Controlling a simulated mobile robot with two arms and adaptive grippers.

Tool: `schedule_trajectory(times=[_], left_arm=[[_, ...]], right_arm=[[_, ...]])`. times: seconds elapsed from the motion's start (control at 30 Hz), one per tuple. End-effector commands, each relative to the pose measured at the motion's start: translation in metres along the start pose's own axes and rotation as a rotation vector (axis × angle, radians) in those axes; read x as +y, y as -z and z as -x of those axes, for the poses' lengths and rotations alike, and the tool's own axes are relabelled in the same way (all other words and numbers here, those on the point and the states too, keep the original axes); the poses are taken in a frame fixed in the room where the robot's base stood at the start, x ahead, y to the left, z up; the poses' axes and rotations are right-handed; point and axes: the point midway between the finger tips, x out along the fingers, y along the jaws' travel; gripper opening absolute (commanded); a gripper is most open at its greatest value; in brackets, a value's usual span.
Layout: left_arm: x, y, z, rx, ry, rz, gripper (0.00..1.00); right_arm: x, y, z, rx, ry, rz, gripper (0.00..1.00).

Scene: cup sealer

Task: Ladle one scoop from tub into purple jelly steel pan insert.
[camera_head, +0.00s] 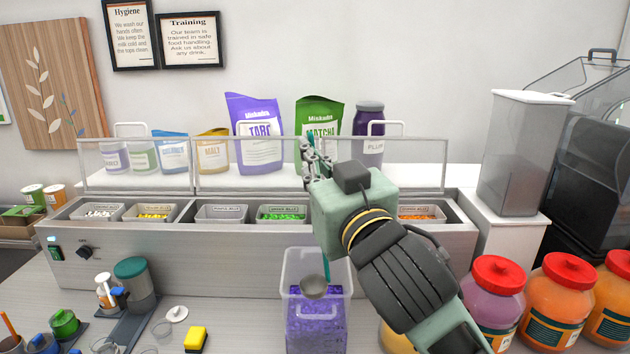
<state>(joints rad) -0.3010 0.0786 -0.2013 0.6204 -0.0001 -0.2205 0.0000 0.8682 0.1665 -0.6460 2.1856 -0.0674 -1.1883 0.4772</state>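A clear tub (318,265) with purple jelly cubes (318,325) in its lower part stands on the counter in front of the steel unit. A ladle with a teal handle and grey steel bowl (314,287) shows at the tub, its bowl above the jelly. I cannot tell whether the bowl holds anything. My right gripper (317,160) is shut on the ladle's handle high above the tub; its body hides part of the handle. The purple jelly pan insert (222,221) looks empty, left of the green-filled insert (281,215). My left gripper is not in view.
Inserts with white, yellow and orange (417,212) contents share the steel unit (180,255). A raised clear lid (245,165) stands behind them. Red-lidded jars (492,310) crowd the right front.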

Motion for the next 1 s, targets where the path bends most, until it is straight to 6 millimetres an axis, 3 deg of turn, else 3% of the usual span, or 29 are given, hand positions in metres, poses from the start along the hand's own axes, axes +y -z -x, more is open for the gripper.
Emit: schedule_trajectory(times=[0.63,0.67,0.7,0.8,0.97,1.0], left_arm=[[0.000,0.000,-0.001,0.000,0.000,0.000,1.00],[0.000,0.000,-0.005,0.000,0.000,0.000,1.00],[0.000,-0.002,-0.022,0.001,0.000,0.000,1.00],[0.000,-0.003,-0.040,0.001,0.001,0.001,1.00],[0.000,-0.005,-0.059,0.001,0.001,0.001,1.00],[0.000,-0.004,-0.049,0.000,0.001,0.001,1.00]], right_arm=[[0.046,-0.022,-0.121,0.000,-0.002,0.001,0.00],[0.047,-0.028,-0.124,-0.002,-0.002,0.002,0.00],[0.043,-0.046,-0.119,-0.002,0.001,0.003,0.00],[0.041,-0.066,-0.115,-0.001,0.000,0.003,0.00],[0.036,-0.095,-0.110,0.000,0.002,-0.003,0.00],[0.037,-0.082,-0.112,0.005,0.001,0.000,0.00]])
